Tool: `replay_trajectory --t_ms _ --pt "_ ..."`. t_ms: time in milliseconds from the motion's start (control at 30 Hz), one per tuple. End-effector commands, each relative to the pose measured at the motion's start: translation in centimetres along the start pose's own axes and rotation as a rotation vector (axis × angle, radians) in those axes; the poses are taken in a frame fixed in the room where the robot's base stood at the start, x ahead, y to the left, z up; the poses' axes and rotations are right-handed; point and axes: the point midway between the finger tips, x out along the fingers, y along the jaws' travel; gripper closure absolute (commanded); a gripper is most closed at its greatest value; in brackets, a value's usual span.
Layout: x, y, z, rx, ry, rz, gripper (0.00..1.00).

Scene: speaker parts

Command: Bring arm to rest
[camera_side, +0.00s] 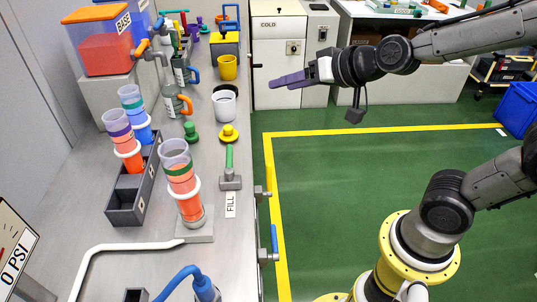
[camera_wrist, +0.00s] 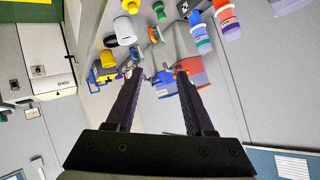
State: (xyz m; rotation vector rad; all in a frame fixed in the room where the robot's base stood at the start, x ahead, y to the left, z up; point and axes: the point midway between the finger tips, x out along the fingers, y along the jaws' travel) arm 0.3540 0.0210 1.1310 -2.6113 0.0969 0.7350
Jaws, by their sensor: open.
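My gripper (camera_side: 272,86) hangs in the air over the green floor, just right of the workbench and in front of the white cabinet marked COLD. Its dark purple fingers point left toward the bench. In the wrist view my gripper (camera_wrist: 160,75) has its two fingers spread apart with nothing between them. The far bench items, among them the blue-and-orange tank, show beyond the fingertips. The gripper touches nothing that I can see.
The workbench (camera_side: 140,263) carries a red-filled tank (camera_side: 107,57), a dark rack (camera_side: 126,203) of filled cylinders, a cylinder (camera_side: 184,190) on a stand, a white cup (camera_side: 224,106) and a yellow cup (camera_side: 228,67). The COLD cabinet (camera_side: 278,70) stands behind. The yellow-lined green floor (camera_side: 345,185) is clear.

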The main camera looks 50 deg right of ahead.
Motion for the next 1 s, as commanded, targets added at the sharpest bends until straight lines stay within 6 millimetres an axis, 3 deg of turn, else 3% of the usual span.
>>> replay_trajectory --t_ms 33,100,200,333,500,600,1000 --pt "-2.6 -0.2 0.0 -0.048 -0.01 -0.02 0.47" --pt "-5.5 -0.1 1.0 -0.124 -0.056 -0.026 0.47" --pt "-9.0 1.1 3.4 -0.23 -0.143 0.0 0.47" --pt "-12.1 3.5 6.8 -0.337 -0.282 0.067 0.47" --pt "-13.8 6.2 10.4 -0.402 -0.466 0.145 0.47" --pt "-14.3 6.7 11.1 -0.41 -0.512 0.162 0.47" --pt "-14.4 6.8 11.3 -0.408 -0.523 0.162 0.47"
